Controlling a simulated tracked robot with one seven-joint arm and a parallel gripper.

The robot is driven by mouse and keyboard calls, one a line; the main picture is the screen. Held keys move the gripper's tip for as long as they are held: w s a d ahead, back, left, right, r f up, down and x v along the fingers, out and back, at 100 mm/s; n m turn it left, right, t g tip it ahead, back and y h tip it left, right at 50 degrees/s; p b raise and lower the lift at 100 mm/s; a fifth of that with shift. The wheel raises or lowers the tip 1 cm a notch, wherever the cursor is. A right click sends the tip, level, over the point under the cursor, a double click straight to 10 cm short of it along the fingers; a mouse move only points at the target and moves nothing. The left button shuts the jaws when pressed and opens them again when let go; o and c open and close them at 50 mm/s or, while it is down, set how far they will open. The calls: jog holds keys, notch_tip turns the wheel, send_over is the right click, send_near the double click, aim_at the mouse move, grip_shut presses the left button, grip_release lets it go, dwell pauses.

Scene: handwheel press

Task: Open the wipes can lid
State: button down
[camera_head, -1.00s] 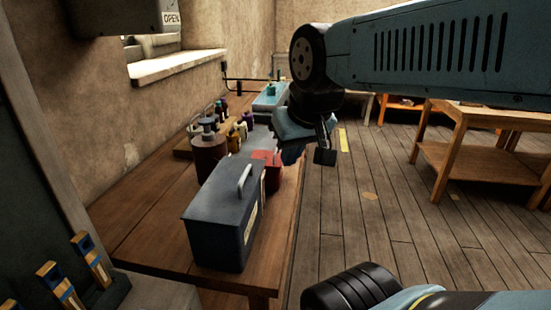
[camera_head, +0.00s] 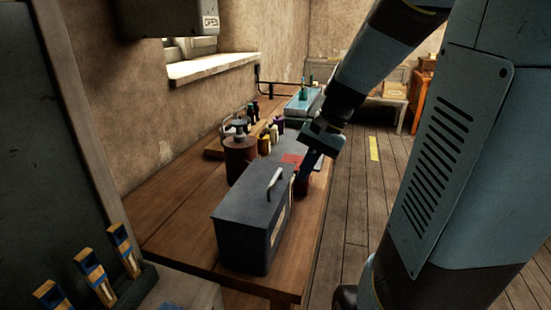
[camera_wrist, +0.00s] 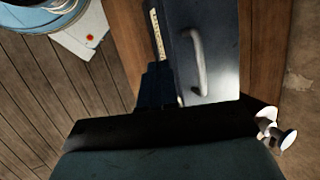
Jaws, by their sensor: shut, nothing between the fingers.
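I cannot tell for certain which thing is the wipes can. A red object (camera_head: 293,159), partly hidden by the toolbox and my gripper, sits on the bench and could be it. A brown-red round container (camera_head: 240,160) with a dark top stands to its left. My gripper (camera_head: 305,174) is shut and empty, pointing down beside the red object, just behind the toolbox. I cannot tell whether it touches the red object. In the wrist view my gripper (camera_wrist: 155,88) appears dark next to the toolbox; no can lid is clear there.
A dark toolbox (camera_head: 243,222) with a grey handle stands on the near end of the wooden bench (camera_head: 185,215). Small bottles (camera_head: 268,138) and a light blue case (camera_head: 302,103) are farther back. Blue-and-yellow tools (camera_head: 92,270) stand at lower left. Floor right of the bench is open.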

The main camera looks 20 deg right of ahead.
jog(key=w+d+f+m+t+y, duration=0.2)
jog(key=w+d+f+m+y, duration=0.65)
jog(key=w, duration=0.35)
jog(key=w+d+f+m+t+y, duration=0.2)
jog(key=d+f+m+t, duration=0.1)
jog(key=d+m+t, duration=0.3)
jog(key=w+d+f+m+t+y, duration=0.1)
jog(key=w+d+f+m+t, duration=0.25)
jog(key=d, duration=0.35)
jog(key=x, duration=0.9)
jog(key=shift+s+a+r, duration=0.15)
jog(key=shift+s+a, duration=0.1)
jog(key=shift+s, duration=0.05)
